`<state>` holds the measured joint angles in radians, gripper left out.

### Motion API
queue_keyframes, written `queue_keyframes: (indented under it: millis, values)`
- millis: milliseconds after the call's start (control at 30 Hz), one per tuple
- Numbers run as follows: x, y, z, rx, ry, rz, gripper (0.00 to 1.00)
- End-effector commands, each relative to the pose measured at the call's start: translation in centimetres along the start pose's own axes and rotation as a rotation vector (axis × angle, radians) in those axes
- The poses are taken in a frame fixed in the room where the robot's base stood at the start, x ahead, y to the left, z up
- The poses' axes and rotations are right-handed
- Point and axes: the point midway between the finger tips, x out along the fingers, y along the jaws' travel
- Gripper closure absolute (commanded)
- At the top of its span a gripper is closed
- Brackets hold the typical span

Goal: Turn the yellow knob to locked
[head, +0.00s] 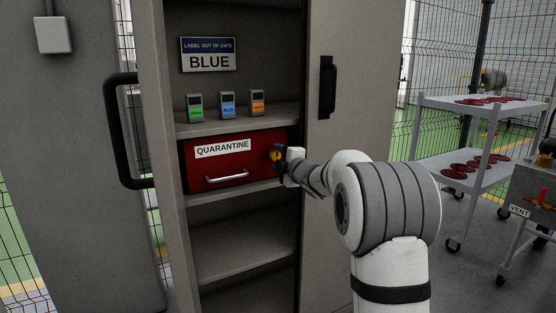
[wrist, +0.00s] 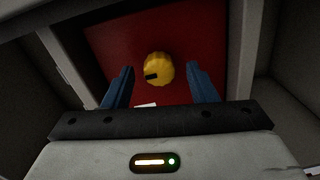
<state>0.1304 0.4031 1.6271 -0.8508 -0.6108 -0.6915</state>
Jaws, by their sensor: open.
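The yellow knob (wrist: 160,69) sits on the red front of the quarantine drawer (wrist: 115,50). It is round with a ribbed edge and a black mark on its left side in the wrist view. In the head view the knob (head: 275,156) is at the drawer's right end, partly covered by my gripper (head: 281,159). My gripper (wrist: 160,88) is open, with its blue fingers left and right of the knob and visible gaps on both sides. I cannot tell how far the fingertips reach along the knob. No locked marking is readable.
The drawer has a QUARANTINE label and a silver handle (head: 226,176). Three small devices with green, blue and orange fronts (head: 228,105) stand on the shelf above. Cabinet walls flank my gripper closely. A cart (head: 470,145) with red parts stands at right.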

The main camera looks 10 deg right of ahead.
Motion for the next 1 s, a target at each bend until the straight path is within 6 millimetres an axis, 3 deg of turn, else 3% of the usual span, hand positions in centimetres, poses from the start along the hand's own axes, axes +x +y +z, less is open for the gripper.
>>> queue_keyframes:
  millis: [267, 700, 1000]
  values:
    - [-0.8, 0.2, 0.0, 0.000, -0.001, 0.001, 0.48]
    - [-7.3, 0.1, 0.0, 0.000, -0.002, 0.000, 0.48]
    - [-7.9, 0.0, 0.0, 0.000, 0.000, 0.000, 0.48]
